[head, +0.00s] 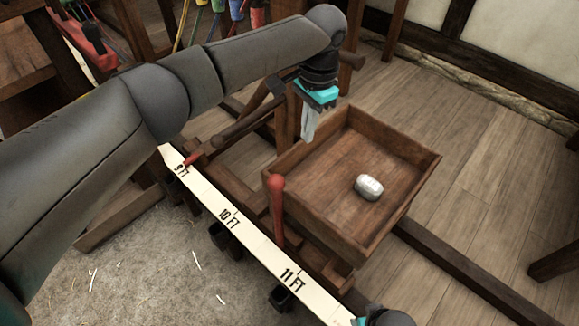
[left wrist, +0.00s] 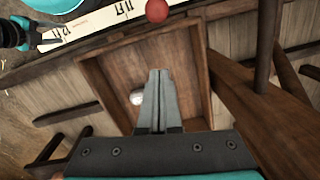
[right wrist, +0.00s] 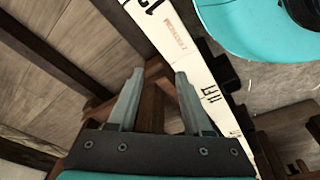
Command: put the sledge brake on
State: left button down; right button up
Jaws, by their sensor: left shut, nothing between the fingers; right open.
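A red-topped lever (head: 277,190) stands about upright beside the measuring board and at the near corner of the wooden sledge tray (head: 420,152); I take it to be the brake. Its round red knob shows at the top of the left wrist view (left wrist: 156,10). My left gripper (head: 307,138) is shut and empty, pointing down by the tray's back left corner, above and apart from the lever. My right gripper (right wrist: 160,75) is open and empty close to the board; in the head view only part of that arm shows at the bottom edge.
A white rounded object (head: 368,187) lies in the tray. A long white board (head: 205,196) with foot marks runs along the near side. Wooden bars with a red tip (head: 190,159) lie at its far end.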

pick_arm(q)
jog(key=s+a+f+b, duration=0.1)
jog(key=f+b, duration=0.1)
jog(key=f, duration=0.3)
jog(key=s+a+f+b, duration=0.1)
jog(key=a+f+b, duration=0.1)
jog(key=f+b, duration=0.1)
jog(key=shift+s+a+f, duration=0.3)
jog(key=shift+f, duration=0.6)
pick_arm(e)
jog(key=w+a+r+t, duration=0.1)
jog(key=w+r, duration=0.3)
jog(key=r, duration=0.6)
jog(key=shift+t, duration=0.4)
jog(key=shift+w+r, duration=0.1)
jog(key=shift+r, duration=0.05)
